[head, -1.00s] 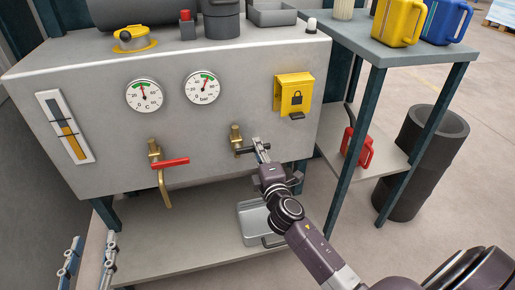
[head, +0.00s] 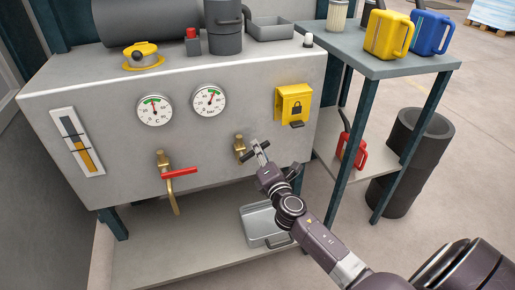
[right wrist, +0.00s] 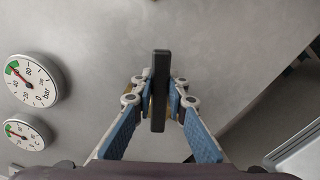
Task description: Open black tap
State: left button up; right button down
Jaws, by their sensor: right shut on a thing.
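The black tap has a brass body (head: 239,143) on the front of the grey machine panel, below the bar gauge. Its black handle (head: 247,156) slants up to the right in the head view. My left gripper is not in view.
A second tap with a red lever (head: 181,173) and a bent brass spout is to the left. A yellow lock box (head: 294,104) is above right. A metal tray (head: 262,226) lies on the lower shelf (head: 170,250). A side table (head: 400,62) stands at right.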

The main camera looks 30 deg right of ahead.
aim_at(251, 151)
jog(key=n+p, duration=0.1)
jog(key=r+n, duration=0.1)
jog(key=shift+a+r+n+p, duration=0.1)
jog(key=shift+a+n+p, duration=0.2)
jog(key=shift+a+p, duration=0.1)
jog(key=n+p, duration=0.1)
jog(key=a+r+n+p, duration=0.1)
jog(key=n+p, duration=0.1)
jog(key=n, duration=0.1)
jog(key=shift+w+a+r, duration=0.2)
jog(key=shift+w+a, duration=0.05)
jog(key=shift+a, duration=0.1)
jog(key=n+p, duration=0.1)
jog(key=a+n+p, duration=0.1)
jog(key=n, duration=0.1)
jog(key=a+n+p, duration=0.1)
jog(key=n, duration=0.1)
jog(key=shift+w+a+r, duration=0.15)
jog(key=shift+w, duration=0.15)
pick_arm(q)
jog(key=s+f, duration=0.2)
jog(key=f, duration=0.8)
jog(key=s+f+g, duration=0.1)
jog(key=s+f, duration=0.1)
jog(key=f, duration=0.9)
jog(key=shift+p, duration=0.3)
pick_arm(e)
jog(key=shift+a+n, duration=0.15)
jog(key=shift+n, duration=0.25)
